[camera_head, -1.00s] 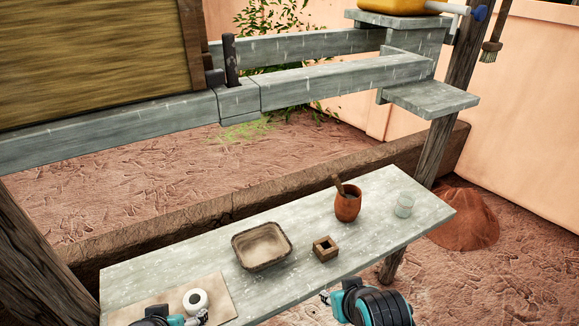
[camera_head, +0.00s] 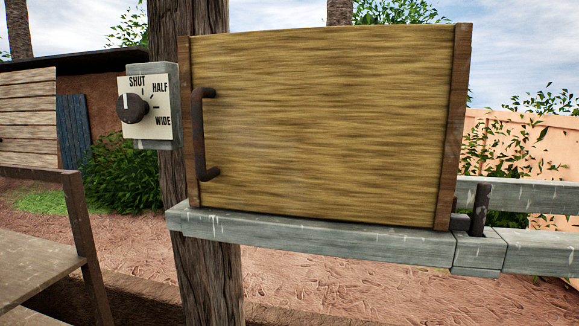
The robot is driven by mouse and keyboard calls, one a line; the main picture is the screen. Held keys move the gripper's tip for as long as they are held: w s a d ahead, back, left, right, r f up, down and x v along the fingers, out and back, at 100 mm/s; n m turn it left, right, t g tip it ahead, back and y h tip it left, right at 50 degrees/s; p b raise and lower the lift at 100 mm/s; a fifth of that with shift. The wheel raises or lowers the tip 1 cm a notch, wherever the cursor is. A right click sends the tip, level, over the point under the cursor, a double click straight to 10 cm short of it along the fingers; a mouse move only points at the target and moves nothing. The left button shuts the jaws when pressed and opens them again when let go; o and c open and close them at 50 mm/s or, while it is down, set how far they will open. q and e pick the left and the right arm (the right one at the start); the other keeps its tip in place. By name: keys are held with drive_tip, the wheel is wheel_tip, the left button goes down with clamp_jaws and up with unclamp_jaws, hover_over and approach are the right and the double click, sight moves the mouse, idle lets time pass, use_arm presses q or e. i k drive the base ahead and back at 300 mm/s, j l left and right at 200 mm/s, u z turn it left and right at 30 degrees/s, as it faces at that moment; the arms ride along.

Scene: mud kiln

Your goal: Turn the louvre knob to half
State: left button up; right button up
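The louvre knob (camera_head: 132,108) is a dark round knob on a pale dial plate (camera_head: 159,129), fixed to a grey box on a wooden post. The plate is lettered SHUT at the top, HALF at upper right and WIDE at lower right, with short tick marks. A pale mark on the knob points upward, roughly toward SHUT. Neither of my grippers shows in the current view, and nothing touches the knob.
A large yellow-brown panel (camera_head: 325,120) with a dark vertical handle (camera_head: 200,135) stands just right of the dial, on a grey beam (camera_head: 340,239). A dark upright peg (camera_head: 480,210) stands at the beam's right. A bench (camera_head: 35,265) is at lower left.

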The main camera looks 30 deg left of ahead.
sight(130, 107)
drive_tip(key=u, duration=2.05)
